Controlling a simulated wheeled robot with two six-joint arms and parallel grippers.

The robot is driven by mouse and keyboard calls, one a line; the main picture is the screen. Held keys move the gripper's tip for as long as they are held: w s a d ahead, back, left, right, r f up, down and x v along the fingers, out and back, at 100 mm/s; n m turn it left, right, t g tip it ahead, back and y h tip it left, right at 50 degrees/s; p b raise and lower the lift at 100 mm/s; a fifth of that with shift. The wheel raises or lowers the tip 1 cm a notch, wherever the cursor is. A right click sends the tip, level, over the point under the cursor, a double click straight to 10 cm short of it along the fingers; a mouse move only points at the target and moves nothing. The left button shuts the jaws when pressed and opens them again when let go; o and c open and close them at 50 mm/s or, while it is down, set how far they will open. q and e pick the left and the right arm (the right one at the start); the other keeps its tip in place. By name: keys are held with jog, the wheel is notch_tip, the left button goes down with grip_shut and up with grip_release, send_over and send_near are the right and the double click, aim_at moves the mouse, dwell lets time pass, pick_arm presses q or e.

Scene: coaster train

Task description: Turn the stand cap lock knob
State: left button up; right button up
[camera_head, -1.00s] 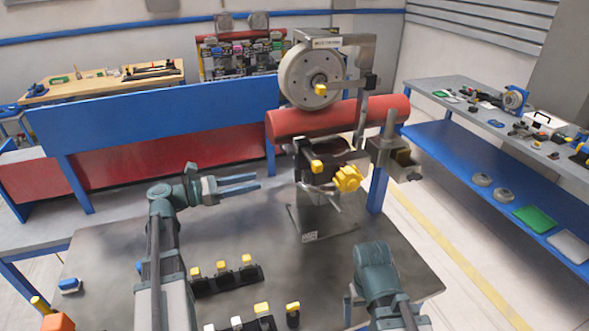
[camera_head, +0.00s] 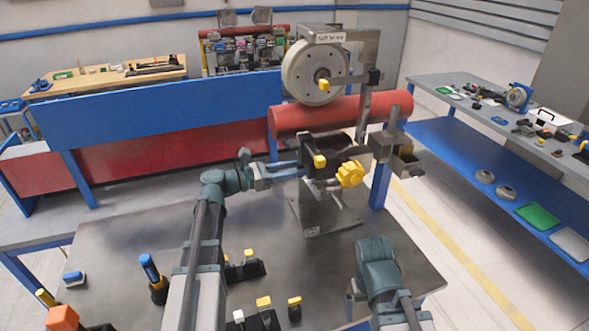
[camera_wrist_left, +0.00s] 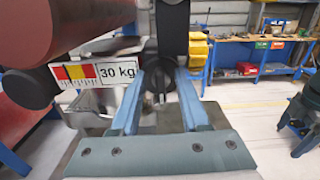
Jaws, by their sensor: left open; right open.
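The stand (camera_head: 325,210) rises from the dark table, with a yellow lobed knob (camera_head: 350,174) on its right side and a small yellow cap (camera_head: 319,161) on its front. My left gripper (camera_head: 300,170) is at the stand's left side, its two blue fingers pointing right. In the left wrist view the fingers (camera_wrist_left: 159,88) are apart, and a dark round knob (camera_wrist_left: 158,84) shows between their tips. I cannot tell whether they touch it. A "30 kg" label (camera_wrist_left: 115,72) is to its left. My right arm is at the lower right; its fingertips are hidden.
A red cylinder (camera_head: 285,122) and a white wheel (camera_head: 312,72) are above and behind the stand. Yellow-capped parts (camera_head: 263,302) and a blue-topped tool (camera_head: 150,270) stand on the front of the table.

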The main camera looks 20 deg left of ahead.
pick_arm(q)
grip_shut()
jog(key=shift+m, duration=0.3)
jog(key=m, duration=1.2)
jog(key=s+f+m+b, duration=0.1)
jog(key=m, duration=0.4)
jog(key=shift+d+f+m, duration=0.1)
jog(key=shift+d+m, duration=0.25)
jog(key=shift+m, duration=0.05)
dwell(0.4)
